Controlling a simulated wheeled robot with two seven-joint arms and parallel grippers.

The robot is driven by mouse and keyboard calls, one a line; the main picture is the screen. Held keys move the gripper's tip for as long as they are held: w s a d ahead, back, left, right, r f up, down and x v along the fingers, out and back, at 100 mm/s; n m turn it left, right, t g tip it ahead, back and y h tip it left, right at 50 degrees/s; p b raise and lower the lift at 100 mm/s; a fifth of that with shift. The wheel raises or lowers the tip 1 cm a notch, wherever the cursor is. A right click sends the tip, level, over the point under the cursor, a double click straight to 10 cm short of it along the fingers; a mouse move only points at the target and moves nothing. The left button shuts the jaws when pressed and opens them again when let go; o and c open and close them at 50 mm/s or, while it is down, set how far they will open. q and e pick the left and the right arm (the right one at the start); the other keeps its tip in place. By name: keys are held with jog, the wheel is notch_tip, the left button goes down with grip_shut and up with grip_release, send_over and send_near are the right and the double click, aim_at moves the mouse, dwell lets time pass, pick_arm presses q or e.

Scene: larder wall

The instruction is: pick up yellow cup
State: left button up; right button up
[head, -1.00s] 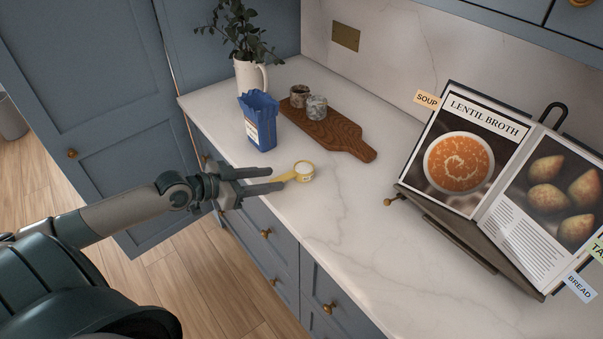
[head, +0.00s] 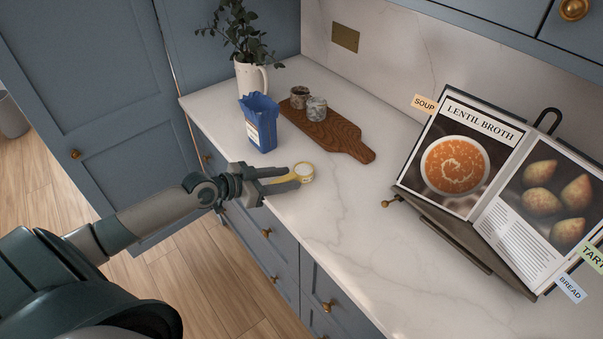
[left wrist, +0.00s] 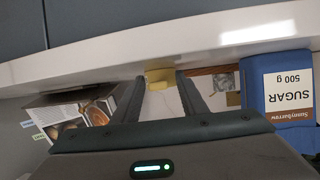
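The yellow cup (head: 306,169) is a small measuring cup with a pale inside and a flat handle. It stands on the marble counter (head: 335,215) near its front edge, with its handle towards my left gripper. My left gripper (head: 293,177) is open, its fingers reaching over the counter edge on either side of the handle. In the left wrist view the yellow cup (left wrist: 160,76) shows between the two fingertips (left wrist: 160,84). Whether the fingers touch the handle I cannot tell. My right gripper is not in view.
A blue sugar bag (head: 261,123) stands behind the cup, near a white jug (head: 247,80) of leafy stems. A wooden board (head: 335,137) bears two small stone pots (head: 316,108). A cookbook on a stand (head: 445,232) is at right. The counter between is clear.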

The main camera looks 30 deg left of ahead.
aim_at(284, 178)
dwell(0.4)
pick_arm(q)
grip_shut()
jog(key=shift+r, duration=0.15)
jog(key=shift+r, duration=0.6)
notch_tip(284, 178, up, 2)
jog(key=shift+r+b, duration=0.25)
jog(key=shift+b, duration=0.4)
jog(key=s+d+r+b, duration=0.1)
jog(key=s+d+r, duration=0.5)
jog(key=d, duration=0.4)
jog(key=shift+r, duration=0.55)
